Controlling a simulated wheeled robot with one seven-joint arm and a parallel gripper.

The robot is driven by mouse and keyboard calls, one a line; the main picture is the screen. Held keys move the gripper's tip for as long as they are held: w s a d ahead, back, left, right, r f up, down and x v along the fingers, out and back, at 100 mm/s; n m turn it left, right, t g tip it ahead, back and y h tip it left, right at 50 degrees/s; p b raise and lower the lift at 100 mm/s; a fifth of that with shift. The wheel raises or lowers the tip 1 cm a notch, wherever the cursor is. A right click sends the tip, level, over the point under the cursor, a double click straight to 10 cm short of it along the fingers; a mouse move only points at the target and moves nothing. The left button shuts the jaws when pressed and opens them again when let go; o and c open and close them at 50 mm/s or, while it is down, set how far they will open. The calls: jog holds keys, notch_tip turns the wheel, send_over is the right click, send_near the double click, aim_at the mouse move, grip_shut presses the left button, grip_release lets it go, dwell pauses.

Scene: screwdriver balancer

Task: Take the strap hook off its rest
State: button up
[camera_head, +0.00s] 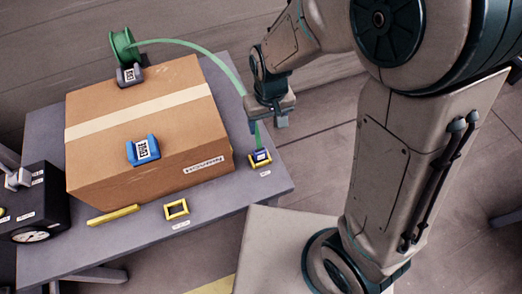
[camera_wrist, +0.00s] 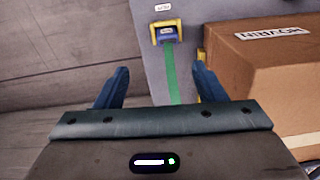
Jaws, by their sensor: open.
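The strap hook (camera_head: 262,155) is a small blue piece with a white label. It sits in its yellow rest (camera_head: 251,163) on the right part of the table. A green strap (camera_head: 190,47) arches from the green reel (camera_head: 122,46) over the carton to the hook, passing by my gripper (camera_head: 267,125). My gripper is open and empty, above the hook and apart from it. In the wrist view the hook (camera_wrist: 167,34) and the rest (camera_wrist: 154,31) lie beyond my open fingers (camera_wrist: 160,72). The strap (camera_wrist: 171,80) runs between the fingers there.
A large carton (camera_head: 190,120) fills the table (camera_head: 215,215) left of the hook. A yellow frame (camera_head: 177,209) and a yellow bar (camera_head: 112,215) lie in front. A dark box with a dial (camera_head: 28,234) stands at left.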

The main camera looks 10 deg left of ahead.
notch_tip(320, 180, down, 4)
jog(key=a, duration=0.2)
jog(key=b, duration=0.1)
send_over(260, 149)
jog(key=s, duration=0.1)
jog(key=shift+n, duration=0.3)
notch_tip(260, 149, down, 7)
jog(key=shift+a+r, duration=0.1)
jog(key=shift+r, duration=0.05)
jog(key=shift+w+f+b, duration=0.2)
jog(key=shift+f+b, duration=0.05)
jog(key=shift+f, duration=1.3)
jog(key=shift+w+f+b, duration=0.2)
jog(key=shift+f+b, duration=0.05)
jog(key=shift+f, duration=1.3)
jog(key=c, duration=1.4)
